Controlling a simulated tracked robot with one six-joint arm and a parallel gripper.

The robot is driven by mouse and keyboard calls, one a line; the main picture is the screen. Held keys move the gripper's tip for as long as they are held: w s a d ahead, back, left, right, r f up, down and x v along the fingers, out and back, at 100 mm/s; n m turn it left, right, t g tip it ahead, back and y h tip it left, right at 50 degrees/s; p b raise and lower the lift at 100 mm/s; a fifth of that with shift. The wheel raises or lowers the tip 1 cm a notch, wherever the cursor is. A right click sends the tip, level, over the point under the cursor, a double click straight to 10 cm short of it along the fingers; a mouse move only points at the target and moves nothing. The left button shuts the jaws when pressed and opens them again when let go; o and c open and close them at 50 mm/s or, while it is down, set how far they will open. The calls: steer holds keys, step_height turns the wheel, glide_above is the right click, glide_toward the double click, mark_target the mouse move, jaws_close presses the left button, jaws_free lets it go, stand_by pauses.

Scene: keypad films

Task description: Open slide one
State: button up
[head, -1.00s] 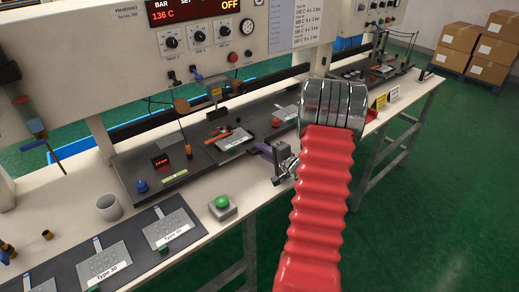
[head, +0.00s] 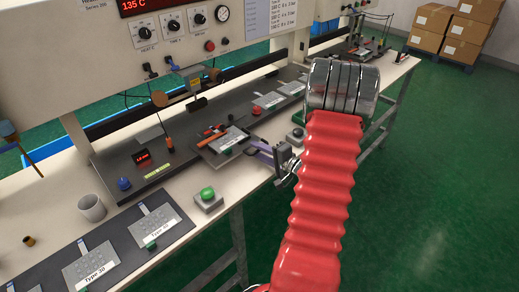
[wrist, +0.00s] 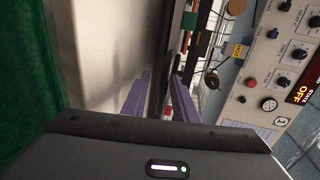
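The press slide (head: 222,141) is a dark plate with a light grey keypad film on it. In the head view it sticks out from the dark press base toward the table's front edge. A small red piece shows low in that gap; I cannot tell whether the fingers touch the knob.
A green button box (head: 208,197) stands in front of the press base. A grey cup (head: 91,207) and a dark mat (head: 103,247) with labelled plates lie at left. Another button box (head: 298,134) is to the right. Green floor is clear at right.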

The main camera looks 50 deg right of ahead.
steer(key=shift+o, duration=0.3)
steer(key=shift+w+r, duration=0.1)
steer(key=shift+s+r, duration=0.1)
steer(key=shift+s, duration=0.2)
steer(key=v, duration=1.3)
steer(key=shift+s, duration=0.15)
steer(key=shift+f, duration=0.2)
